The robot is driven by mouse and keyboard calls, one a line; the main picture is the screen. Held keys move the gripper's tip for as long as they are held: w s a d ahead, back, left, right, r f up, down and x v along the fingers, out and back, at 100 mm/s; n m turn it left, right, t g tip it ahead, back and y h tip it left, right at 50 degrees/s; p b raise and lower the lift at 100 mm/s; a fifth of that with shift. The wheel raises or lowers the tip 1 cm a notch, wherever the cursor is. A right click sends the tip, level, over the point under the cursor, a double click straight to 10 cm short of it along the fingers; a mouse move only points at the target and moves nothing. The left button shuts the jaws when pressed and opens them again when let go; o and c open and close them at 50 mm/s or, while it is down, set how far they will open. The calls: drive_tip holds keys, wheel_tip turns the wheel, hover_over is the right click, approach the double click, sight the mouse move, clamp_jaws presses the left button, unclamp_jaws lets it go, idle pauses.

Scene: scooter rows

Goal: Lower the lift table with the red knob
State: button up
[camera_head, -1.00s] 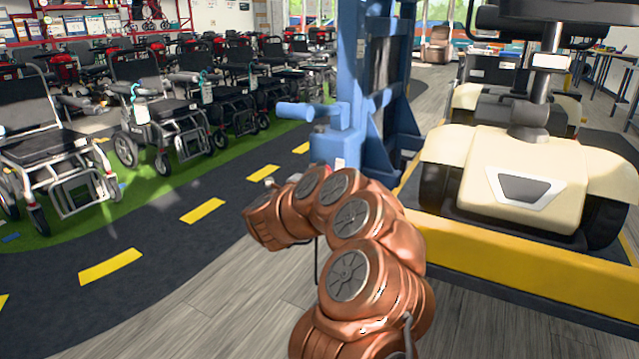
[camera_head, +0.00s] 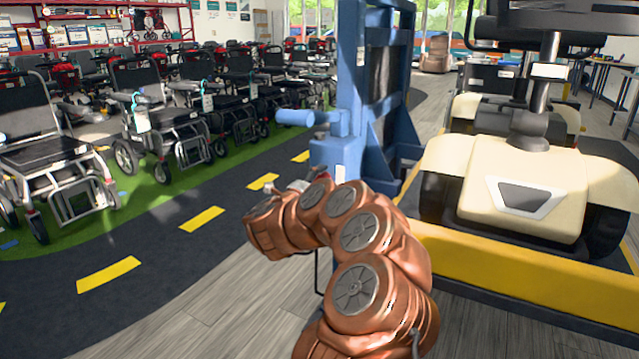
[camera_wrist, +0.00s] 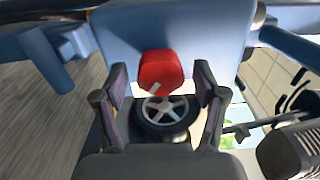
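The lift table shows in the head view as a blue column (camera_head: 345,75) with a yellow-edged platform (camera_head: 490,262) bearing a cream scooter (camera_head: 520,190). Whether the fingertips reach past the knob's face I cannot tell. In the head view my copper arm largely hides the gripper and the knob.
A blue handle (camera_head: 297,118) juts left from the column above my arm. A spoked wheel (camera_wrist: 166,112) lies below the knob in the wrist view. Rows of wheelchairs (camera_head: 165,120) stand on the left. A dark lane with yellow dashes (camera_head: 202,218) and grey floor are clear.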

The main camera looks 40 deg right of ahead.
drive_tip(key=shift+a, duration=0.1)
drive_tip(key=v, duration=1.1)
drive_tip(key=shift+a, duration=0.4)
drive_tip(key=shift+s, duration=0.1)
